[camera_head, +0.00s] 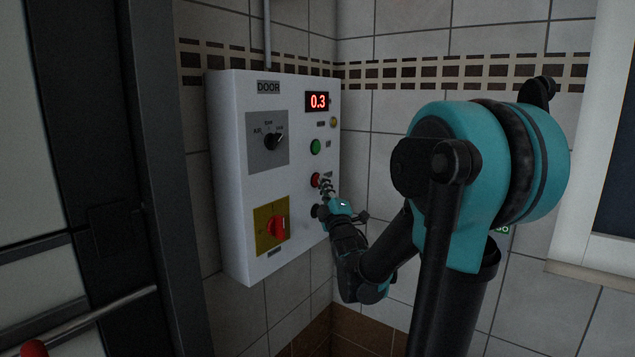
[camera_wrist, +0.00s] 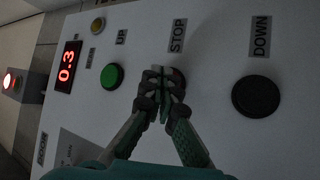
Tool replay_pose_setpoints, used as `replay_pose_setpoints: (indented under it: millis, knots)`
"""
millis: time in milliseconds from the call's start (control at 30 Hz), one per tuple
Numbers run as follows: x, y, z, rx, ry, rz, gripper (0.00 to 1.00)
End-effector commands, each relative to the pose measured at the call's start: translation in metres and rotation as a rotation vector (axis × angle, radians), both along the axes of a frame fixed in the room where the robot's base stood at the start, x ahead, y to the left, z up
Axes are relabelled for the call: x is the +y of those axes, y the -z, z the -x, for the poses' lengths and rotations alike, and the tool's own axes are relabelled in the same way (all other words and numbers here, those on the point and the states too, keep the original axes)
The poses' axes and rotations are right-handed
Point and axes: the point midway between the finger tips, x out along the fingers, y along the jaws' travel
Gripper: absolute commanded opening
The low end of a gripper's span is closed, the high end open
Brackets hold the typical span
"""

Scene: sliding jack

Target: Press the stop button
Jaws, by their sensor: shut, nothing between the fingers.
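The red stop button (camera_head: 316,180) is on the front of the white DOOR control box (camera_head: 235,200), below the green UP button (camera_head: 315,147). My gripper (camera_head: 326,187) is shut and empty, with its fingertips at the stop button. In the wrist view my fingertips (camera_wrist: 162,76) are together below the STOP label (camera_wrist: 177,35) and hide most of the button. I cannot tell whether they touch it or whether it is pushed in.
The green UP button (camera_wrist: 112,76) and black DOWN button (camera_wrist: 255,97) flank my fingers. A red display (camera_head: 317,101) reads 0.3. A black selector knob (camera_head: 273,141) and a red rotary switch (camera_head: 277,228) are on the box's left. Tiled wall stands behind.

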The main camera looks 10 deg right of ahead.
Motion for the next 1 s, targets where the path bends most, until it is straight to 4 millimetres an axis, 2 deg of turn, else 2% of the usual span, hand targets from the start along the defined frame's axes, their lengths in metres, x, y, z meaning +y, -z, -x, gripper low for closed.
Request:
replay_pose_setpoints:
  millis: [700, 1000]
  knots:
    - [0.0036, -0.0001, -0.0037, 0.0, 0.0, -0.001, 0.0]
    - [-0.003, -0.0002, 0.0031, -0.001, 0.0, -0.001, 0.0]
